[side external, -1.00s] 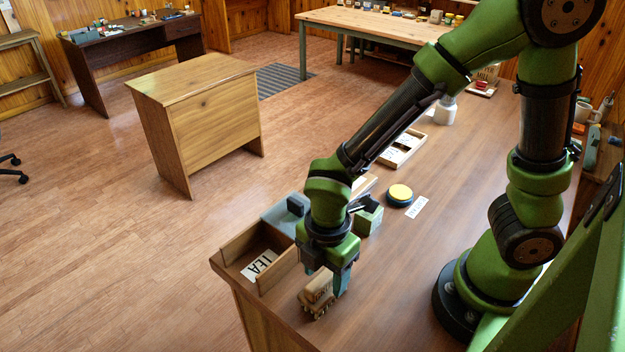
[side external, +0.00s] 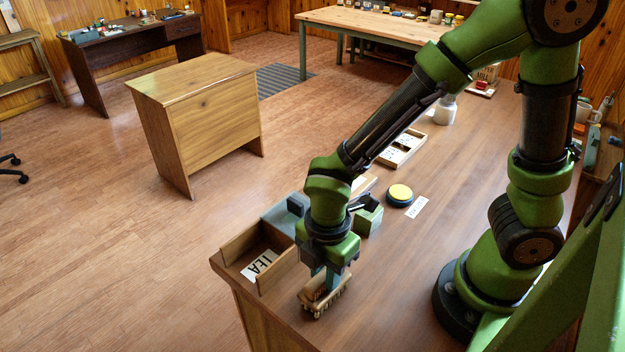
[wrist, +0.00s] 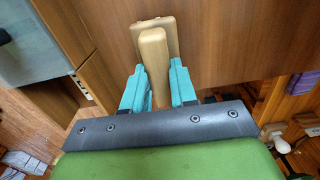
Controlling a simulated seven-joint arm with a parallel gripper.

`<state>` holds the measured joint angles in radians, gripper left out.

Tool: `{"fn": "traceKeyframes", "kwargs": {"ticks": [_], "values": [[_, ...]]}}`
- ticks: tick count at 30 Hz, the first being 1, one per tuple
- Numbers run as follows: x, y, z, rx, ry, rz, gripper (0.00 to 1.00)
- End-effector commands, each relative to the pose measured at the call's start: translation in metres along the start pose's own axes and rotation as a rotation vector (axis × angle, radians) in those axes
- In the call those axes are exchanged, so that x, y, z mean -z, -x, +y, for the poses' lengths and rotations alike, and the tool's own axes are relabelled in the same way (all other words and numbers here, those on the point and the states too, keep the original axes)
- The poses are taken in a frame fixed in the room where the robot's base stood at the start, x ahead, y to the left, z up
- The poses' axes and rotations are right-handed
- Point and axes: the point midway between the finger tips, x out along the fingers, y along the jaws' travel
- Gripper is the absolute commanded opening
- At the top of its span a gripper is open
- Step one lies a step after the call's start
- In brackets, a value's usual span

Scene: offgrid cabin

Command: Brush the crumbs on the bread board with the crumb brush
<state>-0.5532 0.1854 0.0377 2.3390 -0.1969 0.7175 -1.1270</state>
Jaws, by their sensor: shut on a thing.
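The crumb brush (side external: 318,303), a small wooden brush, is at the front left corner of the near table, under my gripper (side external: 330,280). My gripper points down with its teal fingers shut on the brush's handle. In the wrist view the tan handle (wrist: 153,55) stands between the fingers (wrist: 158,88), with the wider brush block (wrist: 170,22) behind it. I cannot tell whether the brush touches the table. I cannot make out the bread board or any crumbs; my arm hides part of the table behind it.
A wooden tray with a TEA card (side external: 260,264) lies left of the brush. A green box (side external: 368,219), a yellow-topped round tin (side external: 400,194) and a white label (side external: 417,208) lie behind. The table (side external: 415,265) is clear right of the brush.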

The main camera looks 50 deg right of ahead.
Motion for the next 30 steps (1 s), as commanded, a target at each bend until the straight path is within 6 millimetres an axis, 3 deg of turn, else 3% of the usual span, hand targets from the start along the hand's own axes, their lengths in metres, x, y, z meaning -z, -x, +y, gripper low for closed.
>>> {"fn": "traceKeyframes", "kwargs": {"ticks": [18, 30], "values": [[0.0, 0.05, 0.001, -0.003, 0.0, 0.001, 0.0], [0.0, 0.056, 0.0, -0.001, 0.001, 0.0, 0.0]]}}
